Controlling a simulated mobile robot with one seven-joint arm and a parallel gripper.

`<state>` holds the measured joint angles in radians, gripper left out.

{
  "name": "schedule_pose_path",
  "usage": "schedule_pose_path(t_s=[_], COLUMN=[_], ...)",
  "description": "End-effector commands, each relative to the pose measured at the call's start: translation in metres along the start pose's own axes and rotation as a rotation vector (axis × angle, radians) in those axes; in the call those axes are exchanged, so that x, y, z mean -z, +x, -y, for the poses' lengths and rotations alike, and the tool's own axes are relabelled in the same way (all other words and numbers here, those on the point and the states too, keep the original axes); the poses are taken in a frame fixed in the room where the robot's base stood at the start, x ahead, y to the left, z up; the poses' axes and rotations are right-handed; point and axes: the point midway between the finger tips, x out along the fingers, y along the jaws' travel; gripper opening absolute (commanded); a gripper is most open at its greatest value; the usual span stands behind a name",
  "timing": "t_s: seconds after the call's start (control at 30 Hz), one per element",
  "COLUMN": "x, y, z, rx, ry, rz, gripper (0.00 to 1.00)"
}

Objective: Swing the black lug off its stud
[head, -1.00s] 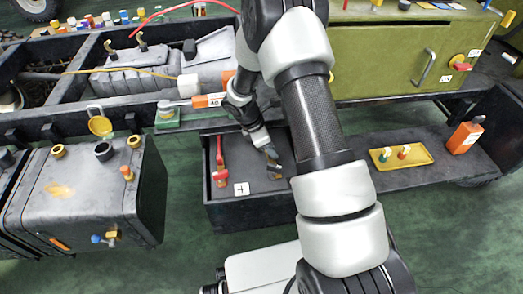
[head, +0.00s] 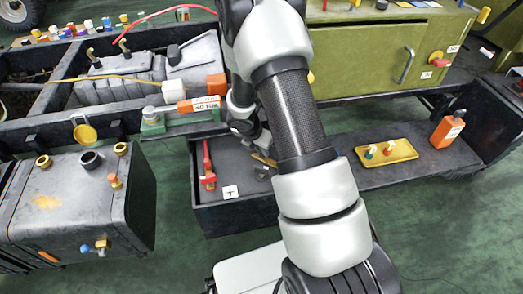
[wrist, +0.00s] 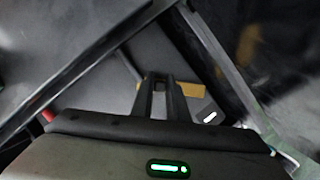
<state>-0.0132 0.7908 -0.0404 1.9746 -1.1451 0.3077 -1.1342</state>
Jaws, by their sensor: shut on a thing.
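My gripper (wrist: 158,85) is low inside a black open tray (head: 232,222). It is shut on an ochre-coloured piece (wrist: 193,92), which crosses behind the fingertips in the wrist view. This piece also shows in the head view (head: 263,160), partly hidden by my arm. Its full shape cannot be made out. No lug on a stud is clearly visible.
A red-handled tool (head: 208,165) and a white cross marker (head: 230,192) lie in the tray. A yellow tray (head: 388,153) and an orange bottle (head: 447,130) are on the right shelf.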

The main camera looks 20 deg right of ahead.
Motion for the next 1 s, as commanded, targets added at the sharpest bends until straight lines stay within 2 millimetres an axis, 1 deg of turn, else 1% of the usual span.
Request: schedule_pose_path(t_s=[0.53, 0.57, 0.63, 0.67, 0.9, 1.0], x=[-0.0005, -0.0005, -0.0005, -0.0005, -0.0007, -0.0012], y=[0.0000, 0.0000, 0.0000, 0.0000, 0.0000, -0.0040], z=[-0.0006, -0.0005, -0.0005, -0.0005, -0.0002, -0.0004], rx=[-0.010, -0.010, -0.010, -0.010, -0.009, -0.010], ry=[-0.026, -0.026, -0.025, -0.024, -0.023, -0.022], rz=[0.000, 0.000, 0.000, 0.000, 0.000, 0.000], gripper=[0.00, 0.19, 0.31, 0.33, 0.33, 0.33])
